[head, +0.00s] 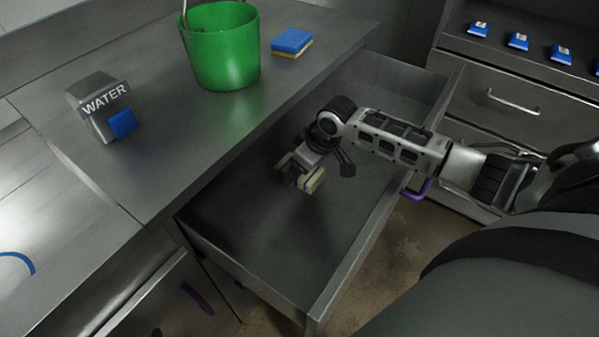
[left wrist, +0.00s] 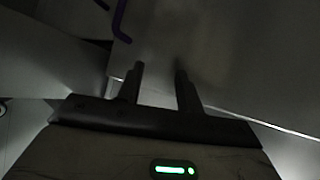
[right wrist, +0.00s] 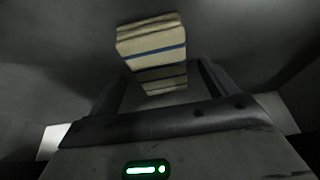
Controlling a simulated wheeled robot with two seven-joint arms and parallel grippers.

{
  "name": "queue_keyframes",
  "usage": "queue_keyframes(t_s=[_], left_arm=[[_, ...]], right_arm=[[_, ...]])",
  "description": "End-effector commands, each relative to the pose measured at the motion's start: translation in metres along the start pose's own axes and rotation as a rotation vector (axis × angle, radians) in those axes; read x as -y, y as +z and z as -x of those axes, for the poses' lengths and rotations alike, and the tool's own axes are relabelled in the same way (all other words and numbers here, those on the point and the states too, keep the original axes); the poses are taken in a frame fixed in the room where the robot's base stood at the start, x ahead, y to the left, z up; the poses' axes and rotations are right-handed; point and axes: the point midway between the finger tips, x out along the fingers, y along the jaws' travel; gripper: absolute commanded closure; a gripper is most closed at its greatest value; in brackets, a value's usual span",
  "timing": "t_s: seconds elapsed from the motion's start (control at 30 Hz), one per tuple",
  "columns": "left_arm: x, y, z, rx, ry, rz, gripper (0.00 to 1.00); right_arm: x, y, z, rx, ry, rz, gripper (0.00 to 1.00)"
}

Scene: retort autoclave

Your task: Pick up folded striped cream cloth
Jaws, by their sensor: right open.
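The folded striped cream cloth (right wrist: 152,43) shows in the right wrist view, with a blue stripe and darker bands. It is just ahead of and partly between the fingers of my right gripper (right wrist: 163,72), which is open. In the head view my right gripper (head: 300,178) points down into the open drawer, and the cloth (head: 315,182) shows at its fingertips, partly hidden by them. I cannot tell whether the fingers touch it. My left gripper (left wrist: 159,70) is open and empty in the left wrist view, apart from the cloth; it is not in the head view.
On the counter are a green bucket (head: 222,50), a blue and yellow sponge (head: 291,42) and a WATER box (head: 97,100). A purple handle (head: 416,190) is on the drawer front.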

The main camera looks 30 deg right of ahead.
Motion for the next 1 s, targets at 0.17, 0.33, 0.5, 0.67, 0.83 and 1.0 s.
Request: queue_keyframes(t_s=[0.17, 0.33, 0.5, 0.67, 0.83, 1.0], left_arm=[[0.000, 0.000, 0.000, -0.003, 0.001, 0.004, 0.64], [-0.001, 0.000, 0.000, -0.003, 0.001, 0.004, 0.64], [-0.001, 0.000, 0.000, -0.002, 0.001, 0.004, 0.64], [-0.001, 0.000, 0.000, -0.002, 0.001, 0.004, 0.64], [-0.001, -0.001, 0.000, -0.002, 0.001, 0.004, 0.64], [-0.001, -0.002, 0.001, -0.002, 0.000, 0.003, 0.64]], right_arm=[[0.000, 0.001, -0.011, 0.000, 0.001, 0.001, 0.15], [0.000, 0.001, -0.011, 0.000, 0.001, 0.001, 0.15], [0.000, 0.001, -0.011, 0.001, 0.001, 0.001, 0.60], [0.000, 0.001, -0.011, 0.000, 0.001, 0.001, 0.64], [0.000, 0.000, -0.010, 0.000, 0.001, 0.001, 0.64], [0.000, -0.004, -0.001, -0.001, 0.001, 0.002, 0.64]])
